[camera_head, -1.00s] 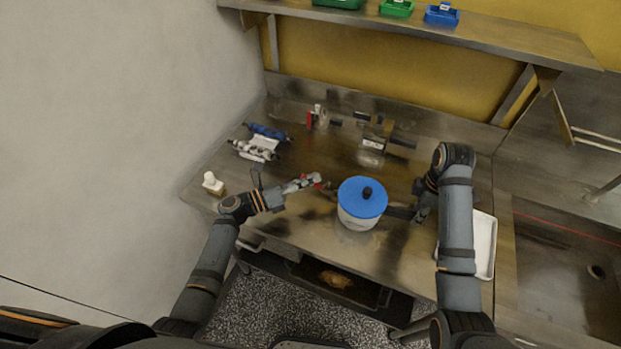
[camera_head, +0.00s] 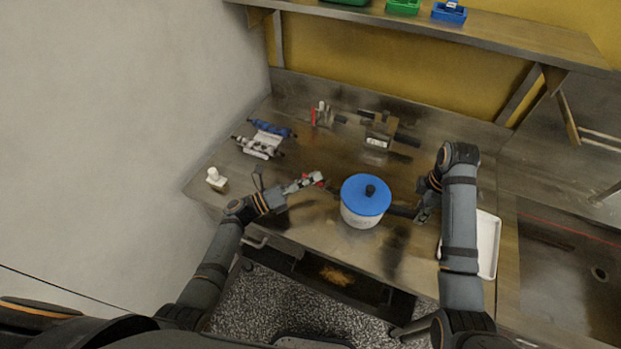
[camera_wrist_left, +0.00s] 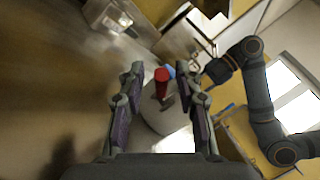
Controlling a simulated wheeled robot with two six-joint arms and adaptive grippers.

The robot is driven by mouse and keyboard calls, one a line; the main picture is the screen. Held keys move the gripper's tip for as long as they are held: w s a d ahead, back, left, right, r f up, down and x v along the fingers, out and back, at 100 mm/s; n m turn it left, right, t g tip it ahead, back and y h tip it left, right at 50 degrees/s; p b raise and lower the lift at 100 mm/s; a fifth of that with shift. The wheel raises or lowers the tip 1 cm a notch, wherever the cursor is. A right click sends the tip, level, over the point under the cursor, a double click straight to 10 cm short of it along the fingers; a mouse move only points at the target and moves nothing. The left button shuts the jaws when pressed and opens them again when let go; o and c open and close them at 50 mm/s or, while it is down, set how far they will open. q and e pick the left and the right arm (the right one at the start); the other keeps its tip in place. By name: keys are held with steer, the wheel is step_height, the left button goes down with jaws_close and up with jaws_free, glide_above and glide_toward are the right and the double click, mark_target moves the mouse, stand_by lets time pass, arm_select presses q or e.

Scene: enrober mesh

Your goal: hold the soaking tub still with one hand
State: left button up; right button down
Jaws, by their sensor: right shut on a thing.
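In the left wrist view the tub (camera_wrist_left: 160,112) is partly hidden behind my fingers. My right gripper (camera_head: 416,208) is at the tub's right side, shut on a dark part there; fine contact is hard to see. My left gripper (camera_head: 321,180) is left of the tub. Its fingers are apart in the left wrist view (camera_wrist_left: 163,100), with a red cylindrical piece (camera_wrist_left: 162,78) seen between them, not visibly gripped.
A white tray (camera_head: 487,245) lies right of my right arm. A small white bottle (camera_head: 215,178) stands at the left edge. A blue-and-white roller device (camera_head: 262,142) and a metal block device (camera_head: 379,132) are behind. A sink (camera_head: 570,260) is far right.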

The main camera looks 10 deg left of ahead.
arm_select(q)
steer(key=v, duration=1.2)
arm_select(e)
steer(key=c, duration=1.1)
jaws_free()
